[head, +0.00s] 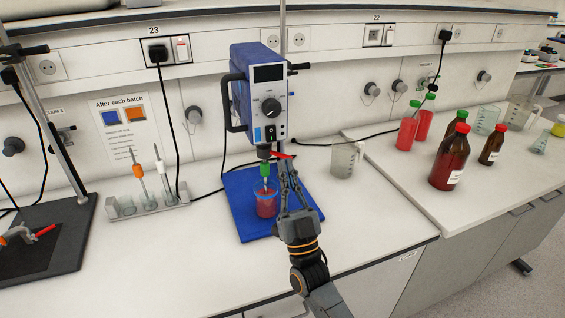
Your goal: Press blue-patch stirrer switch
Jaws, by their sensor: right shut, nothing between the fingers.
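The overhead stirrer (237,90) is blue with a grey front, a dark display and a black knob. Low on its front is a small blue patch (257,134), with a black rocker switch (270,132) just right of it. Whether the switch is on or off is too small to tell. My right gripper (284,162) is shut and empty, pointing up just below and right of the switch, apparently short of it. It overlaps the stand behind it. My left gripper is not in view.
A beaker of red liquid (266,207) stands on the blue base (238,190) below the stirrer, close left of my right gripper. An empty beaker (345,160) stands to the right. A rack (150,207) stands left; brown bottles (450,160) stand right. The front bench is clear.

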